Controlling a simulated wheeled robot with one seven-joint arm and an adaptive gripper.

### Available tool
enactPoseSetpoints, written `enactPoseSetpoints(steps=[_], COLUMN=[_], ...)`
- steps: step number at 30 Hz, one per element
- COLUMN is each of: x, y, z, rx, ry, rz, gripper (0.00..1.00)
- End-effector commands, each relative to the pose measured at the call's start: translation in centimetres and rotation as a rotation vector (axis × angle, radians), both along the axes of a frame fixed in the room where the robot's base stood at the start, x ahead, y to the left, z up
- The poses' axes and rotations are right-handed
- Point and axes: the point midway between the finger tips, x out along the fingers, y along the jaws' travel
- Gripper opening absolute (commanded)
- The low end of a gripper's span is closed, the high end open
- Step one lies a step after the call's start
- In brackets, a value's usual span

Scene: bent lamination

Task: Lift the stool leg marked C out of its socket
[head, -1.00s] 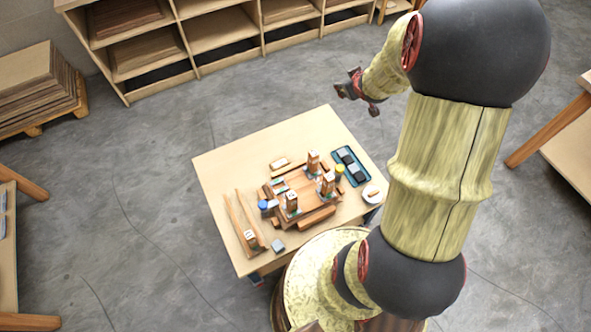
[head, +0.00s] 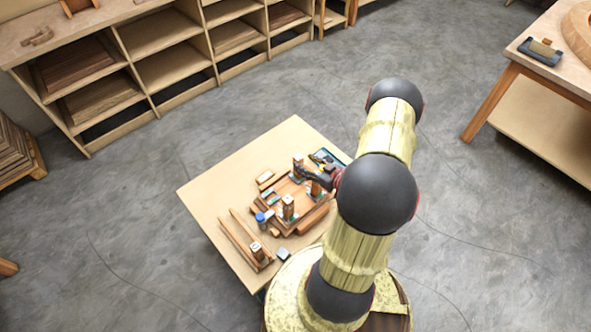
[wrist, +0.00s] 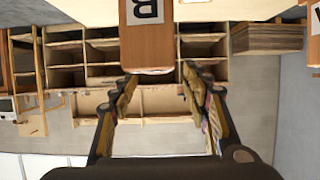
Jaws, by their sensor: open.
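The stool (head: 275,212) lies on the small table with upright legs in its sockets. One leg (head: 288,207) stands at the near left, and another (head: 298,160) at the far side, close to my gripper (head: 308,173). A third leg (head: 315,188) stands just below the gripper in the head view. The letters are too small to read there, so I cannot tell which leg is C. In the wrist view a wooden leg marked B (wrist: 146,42) is at the top, ahead of my gripper (wrist: 159,76). My fingers are open with nothing held between them.
The table (head: 205,190) is clear at the far left. A blue-capped jar (head: 260,218), wooden strips (head: 240,243), a marked block (head: 258,252) and a grey cube (head: 283,254) are near the stool. A dark tray (head: 325,156) lies behind. Shelving (head: 160,80) stands farther back.

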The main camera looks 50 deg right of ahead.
Motion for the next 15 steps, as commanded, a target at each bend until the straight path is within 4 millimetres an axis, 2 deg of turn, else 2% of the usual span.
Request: enactPoseSetpoints(steps=[7, 15], x=[1.9, 5.2], y=[-0.3, -0.9], z=[-1.0, -2.5], rx=[-0.001, -0.001], ry=[0.001, 0.001], rz=[0.002, 0.003], gripper=[0.47, 0.47])
